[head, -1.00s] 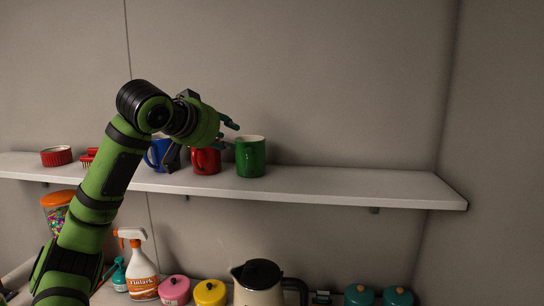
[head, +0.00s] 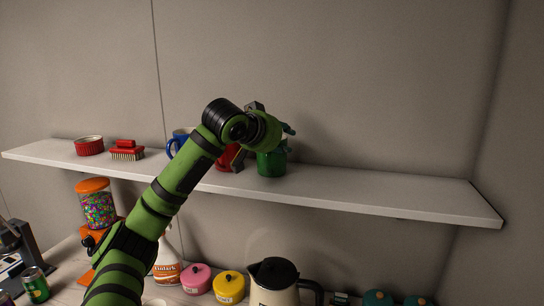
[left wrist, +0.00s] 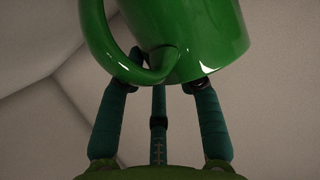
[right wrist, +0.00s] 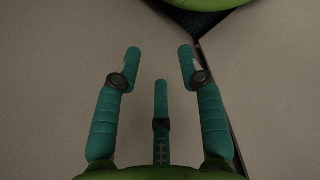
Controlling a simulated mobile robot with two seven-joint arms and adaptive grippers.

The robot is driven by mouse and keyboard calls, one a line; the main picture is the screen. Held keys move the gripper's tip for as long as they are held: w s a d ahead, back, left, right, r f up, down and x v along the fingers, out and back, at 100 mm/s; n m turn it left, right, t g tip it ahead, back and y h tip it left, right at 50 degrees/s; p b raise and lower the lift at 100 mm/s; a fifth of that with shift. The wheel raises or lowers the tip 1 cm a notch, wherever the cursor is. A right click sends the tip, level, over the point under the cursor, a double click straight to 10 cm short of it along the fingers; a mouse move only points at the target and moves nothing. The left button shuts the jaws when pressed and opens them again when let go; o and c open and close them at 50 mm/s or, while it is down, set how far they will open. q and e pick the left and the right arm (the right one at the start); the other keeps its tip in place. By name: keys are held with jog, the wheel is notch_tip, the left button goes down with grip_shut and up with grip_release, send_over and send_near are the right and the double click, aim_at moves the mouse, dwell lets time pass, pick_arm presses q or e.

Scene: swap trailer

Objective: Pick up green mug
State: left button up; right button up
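The green mug (head: 271,163) stands on the white wall shelf in the head view, its top partly hidden by my left gripper (head: 288,135). In the left wrist view the mug (left wrist: 205,35) fills the top, close to the hand, with its handle at the left. My left gripper's teal fingers (left wrist: 158,80) are spread apart at the mug's lower part as pictured, and their tips are hidden by it. I cannot tell if they touch it. My right gripper (right wrist: 159,58) is open and empty in the right wrist view.
A red mug (head: 223,164), mostly behind my left arm, and a blue mug (head: 177,142) stand left of the green one. A red brush (head: 126,151) and red ramekin (head: 89,146) are further left. The shelf (head: 400,199) is clear to the right. A kettle (head: 272,290) stands below.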

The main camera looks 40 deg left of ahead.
pick_arm(q)
jog(key=shift+s, duration=0.1)
jog(key=shift+c, duration=0.8)
grip_shut()
jog(key=shift+r, duration=0.3)
pick_arm(e)
jog(key=shift+s+d+f, duration=0.1)
jog(key=shift+s+d, duration=0.15)
jog(key=shift+s, duration=0.25)
jog(key=shift+s+d, duration=0.25)
jog(key=shift+s, duration=0.25)
